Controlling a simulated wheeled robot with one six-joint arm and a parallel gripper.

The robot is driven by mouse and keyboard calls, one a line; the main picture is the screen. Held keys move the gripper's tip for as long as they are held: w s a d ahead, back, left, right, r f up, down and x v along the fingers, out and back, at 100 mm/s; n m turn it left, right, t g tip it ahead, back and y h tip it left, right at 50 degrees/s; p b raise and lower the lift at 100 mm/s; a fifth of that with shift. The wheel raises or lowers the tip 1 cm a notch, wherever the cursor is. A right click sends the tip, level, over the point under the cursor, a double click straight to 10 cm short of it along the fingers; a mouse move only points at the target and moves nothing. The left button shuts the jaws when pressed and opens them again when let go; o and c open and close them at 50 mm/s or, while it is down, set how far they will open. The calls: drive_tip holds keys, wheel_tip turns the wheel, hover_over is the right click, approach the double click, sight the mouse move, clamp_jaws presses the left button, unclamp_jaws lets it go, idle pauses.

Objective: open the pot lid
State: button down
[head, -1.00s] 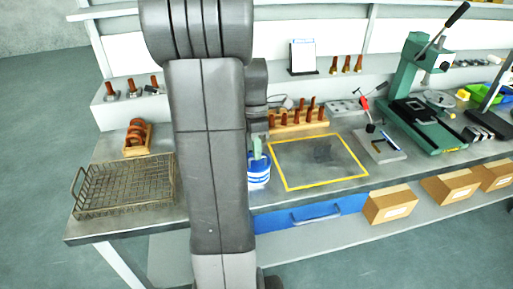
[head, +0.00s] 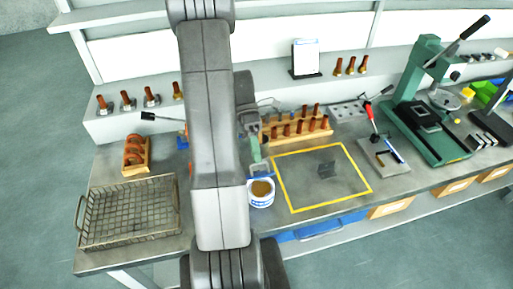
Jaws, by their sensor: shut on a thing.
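The pot (head: 261,198) is a small white tub with a blue band, standing on the bench just left of the yellow-outlined area. Its top is uncovered and brown contents show inside. My gripper (head: 257,161) is just behind and above the pot, partly hidden by my arm. Its greenish fingers point down and are shut on the lid (head: 262,173), a pale and blue piece close to the pot's back rim. The lid is small in view, and I cannot tell whether it still touches the rim.
A wire basket (head: 128,213) stands at the left, with a wooden rack of brown rings (head: 136,155) behind it. A wooden peg rack (head: 296,129) is behind the yellow-outlined area (head: 325,205), which is mostly clear. A green press (head: 425,110) stands at the right.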

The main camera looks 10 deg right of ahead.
drive_tip(key=shift+w+f+g, duration=0.15)
drive_tip(key=shift+w+g, duration=0.5)
drive_tip(key=shift+g, duration=0.2)
drive_tip(key=shift+w+f+g, duration=0.1)
drive_tip(key=shift+w+g, duration=0.55)
drive_tip(key=shift+g, duration=0.2)
drive_tip(key=c, duration=1.6)
unclamp_jaws()
drive_tip(key=shift+o, duration=0.2)
drive_tip(key=shift+s+r, duration=0.1)
